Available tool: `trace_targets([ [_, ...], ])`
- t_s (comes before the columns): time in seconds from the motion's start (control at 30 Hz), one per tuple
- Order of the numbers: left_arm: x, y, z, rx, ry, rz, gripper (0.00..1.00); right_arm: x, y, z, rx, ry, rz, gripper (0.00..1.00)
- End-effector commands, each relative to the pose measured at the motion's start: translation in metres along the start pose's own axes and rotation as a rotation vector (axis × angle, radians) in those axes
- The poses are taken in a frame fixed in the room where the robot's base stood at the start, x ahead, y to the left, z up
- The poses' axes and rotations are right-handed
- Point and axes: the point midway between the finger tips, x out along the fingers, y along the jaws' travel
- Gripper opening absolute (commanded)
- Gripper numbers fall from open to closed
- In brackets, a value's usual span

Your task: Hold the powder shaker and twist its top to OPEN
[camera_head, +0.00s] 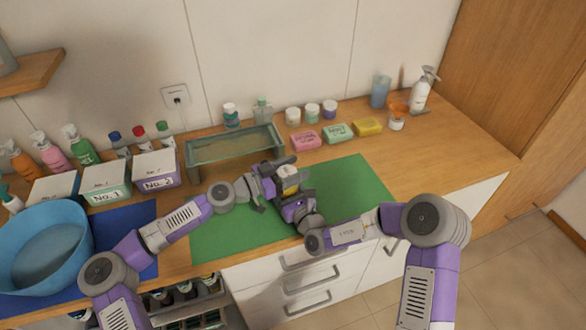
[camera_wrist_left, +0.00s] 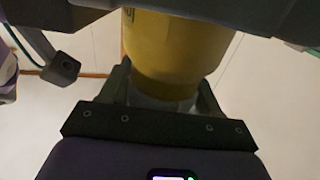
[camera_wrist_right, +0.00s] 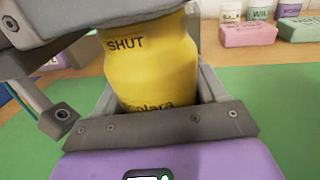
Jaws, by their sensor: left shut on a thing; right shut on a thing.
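The powder shaker (camera_head: 290,187) is held upright above the green mat, between my two grippers. In the right wrist view its yellow body (camera_wrist_right: 150,68) shows the word SHUT near the upper edge and a brand name lower down. My right gripper (camera_head: 292,196) is shut around this body. My left gripper (camera_head: 282,173) is shut at the shaker's top end, against a pale part (camera_wrist_left: 160,102) seen beside the yellow body in the left wrist view. The grippers hide much of the top, and whether it has turned cannot be told.
The green mat (camera_head: 355,185) lies beneath the grippers. A glass-topped tray (camera_head: 205,152) stands close behind them. Pink, green and yellow soap bars (camera_head: 306,140) lie behind the mat. Numbered boxes (camera_head: 155,169) and a blue basin (camera_head: 70,222) stand to the left. The mat's right part is clear.

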Motion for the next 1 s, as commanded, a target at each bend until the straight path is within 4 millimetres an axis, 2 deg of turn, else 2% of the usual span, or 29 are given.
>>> trace_targets([
  [0.27,0.0007,-0.0005,0.0003,0.002,-0.005,-0.047,0.31,0.0,0.0,0.0002,0.0,-0.001,0.0,0.38],
  [1.0,0.0003,-0.0062,0.0007,-0.001,-0.004,-0.487,0.31,0.0001,0.0018,0.0004,-0.001,-0.001,0.004,0.38],
])
